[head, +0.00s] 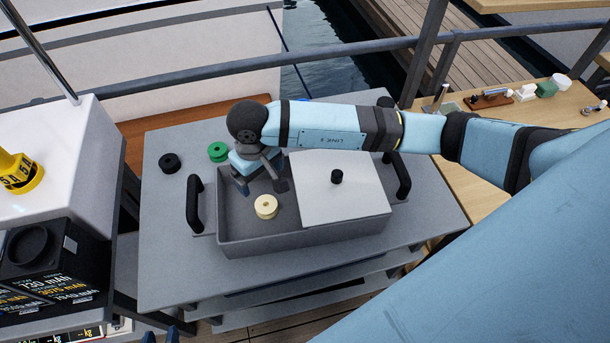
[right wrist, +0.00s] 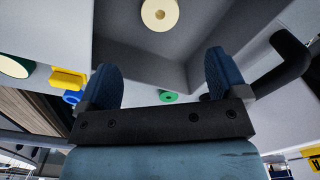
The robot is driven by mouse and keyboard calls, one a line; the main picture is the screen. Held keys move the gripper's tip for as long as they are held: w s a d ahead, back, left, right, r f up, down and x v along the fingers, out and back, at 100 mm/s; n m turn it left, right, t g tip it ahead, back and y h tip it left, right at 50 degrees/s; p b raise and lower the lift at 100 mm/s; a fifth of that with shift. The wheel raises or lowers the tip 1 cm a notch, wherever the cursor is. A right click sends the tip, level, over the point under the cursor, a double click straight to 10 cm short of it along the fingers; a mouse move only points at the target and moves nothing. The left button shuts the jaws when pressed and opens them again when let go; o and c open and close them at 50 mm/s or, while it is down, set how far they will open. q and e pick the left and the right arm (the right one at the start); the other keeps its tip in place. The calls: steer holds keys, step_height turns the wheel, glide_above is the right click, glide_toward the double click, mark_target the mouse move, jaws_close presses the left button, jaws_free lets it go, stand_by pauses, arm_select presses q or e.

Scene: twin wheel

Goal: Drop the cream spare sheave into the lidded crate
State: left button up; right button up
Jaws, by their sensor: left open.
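The cream spare sheave (head: 265,206), a round disc with a centre hole, is inside the open left part of the grey crate (head: 300,238). It also shows in the right wrist view (right wrist: 160,14), beyond the fingertips and apart from them. A pale lid (head: 340,205) with a black knob covers the crate's right part. My right gripper (head: 262,186) is above the open part, just behind the sheave in the head view. Its fingers are spread and empty in the right wrist view (right wrist: 160,78). My left gripper (head: 160,337) shows only blue fingertips at the bottom edge.
A green sheave (head: 218,152) and a black sheave (head: 170,163) lie on the grey table (head: 175,270) behind and left of the crate. Black handles (head: 194,205) stand at both sides. A white box (head: 60,150) is at left; a wooden bench (head: 485,125) with small items is at right.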

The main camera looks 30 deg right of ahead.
steer(key=shift+r, duration=0.15)
step_height(320, 180, up, 14)
steer(key=b, duration=0.3)
steer(key=shift+f, duration=0.2)
steer(key=shift+f, duration=0.1)
